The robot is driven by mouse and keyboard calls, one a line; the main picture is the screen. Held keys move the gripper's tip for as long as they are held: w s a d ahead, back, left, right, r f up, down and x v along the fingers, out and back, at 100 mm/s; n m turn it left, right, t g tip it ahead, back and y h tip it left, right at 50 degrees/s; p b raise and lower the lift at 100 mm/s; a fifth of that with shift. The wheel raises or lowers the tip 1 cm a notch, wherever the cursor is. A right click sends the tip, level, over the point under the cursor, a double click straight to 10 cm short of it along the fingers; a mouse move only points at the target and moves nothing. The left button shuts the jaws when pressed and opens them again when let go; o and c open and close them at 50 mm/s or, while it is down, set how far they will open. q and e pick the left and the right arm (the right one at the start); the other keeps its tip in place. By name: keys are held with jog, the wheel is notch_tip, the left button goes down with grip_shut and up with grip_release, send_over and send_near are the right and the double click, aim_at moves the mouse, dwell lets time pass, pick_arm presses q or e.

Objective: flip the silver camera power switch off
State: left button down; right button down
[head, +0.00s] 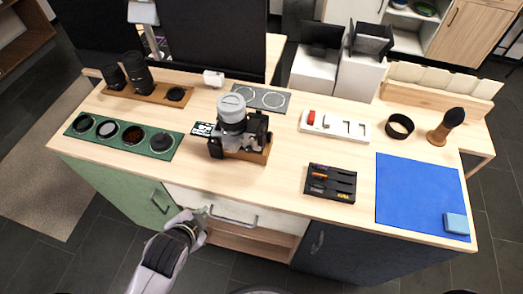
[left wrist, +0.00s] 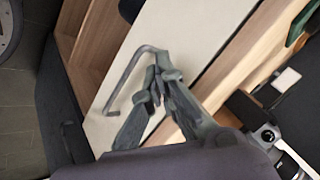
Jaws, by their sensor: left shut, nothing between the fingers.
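The silver and black camera (head: 238,142) stands on a small wooden block in the middle of the table, its grey lens (head: 232,108) pointing up. Its power switch is too small to make out. A dark piece of equipment, possibly the camera, shows in the lower right of the left wrist view (left wrist: 268,136). My left gripper (head: 204,212) is shut and empty, below the table's front edge, at the left end of the drawer handle (head: 233,220). Its fingertips (left wrist: 160,72) show beside that handle (left wrist: 126,78) in the left wrist view. I cannot tell whether they touch. My right gripper is not in view.
A green tray of round lens parts (head: 165,156) lies left on the table (head: 280,185). A black tool tray (head: 331,184) and blue mat (head: 415,190) lie right. A white tray (head: 335,127) and grey plate (head: 258,97) lie behind. Bare tabletop lies before the camera.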

aim_at(257, 137)
pick_arm(q)
jog(key=w+d+r+m+t, duration=0.1)
jog(key=d+r+m, duration=0.1)
jog(key=m, duration=0.1)
jog(key=w+d+r+m+t+h, duration=0.1)
jog(key=d+r+m, duration=0.1)
jog(key=r, duration=0.1)
jog(key=w+d+r+m+t+h, duration=0.1)
jog(key=d+r+m, duration=0.1)
jog(key=m, duration=0.1)
jog(key=shift+d+r+m+t, duration=0.1)
jog(key=shift+r+m+t, duration=0.05)
jog(key=shift+m+t, duration=0.15)
jog(key=s+d+r+m+t+h, duration=0.1)
jog(key=d+r+m+h, duration=0.4)
jog(key=m, duration=0.6)
jog(key=d+r+t, duration=0.1)
jog(key=d+r, duration=0.1)
jog(key=d, duration=0.1)
jog(key=shift+s+d, duration=0.15)
jog(key=shift+s, duration=0.2)
jog(key=shift+r, duration=0.1)
jog(key=w+d+p, duration=0.1)
jog(key=w+p, duration=0.2)
jog(key=w, duration=0.6)
jog(key=shift+w+d+r+p, duration=0.15)
jog(key=shift+d+p, duration=0.2)
jog(key=shift+d, duration=0.05)
